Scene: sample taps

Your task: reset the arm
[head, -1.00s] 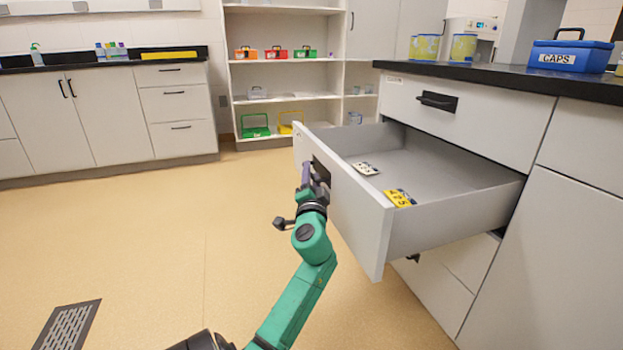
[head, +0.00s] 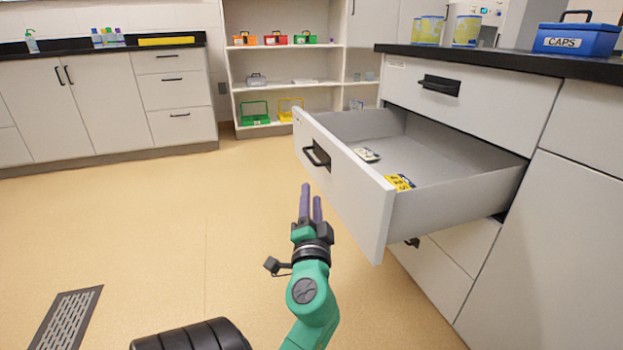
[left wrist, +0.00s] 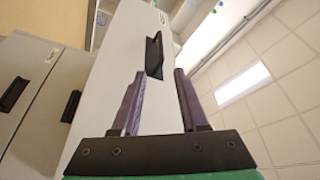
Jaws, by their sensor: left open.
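My left gripper (head: 311,203) is open and empty, with two purple fingers. It stands in front of the pulled-out drawer (head: 345,195), apart from its black handle (head: 316,155). In the left wrist view the gripper (left wrist: 158,100) shows its fingers spread, with the drawer front (left wrist: 122,50) and the handle (left wrist: 154,55) beyond them. My right gripper does not show.
The open drawer holds a white tag (head: 367,154) and a yellow tag (head: 400,182). A dark counter (head: 500,60) with a blue CAPS box (head: 577,40) is above. Open shelves (head: 285,65) stand at the back.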

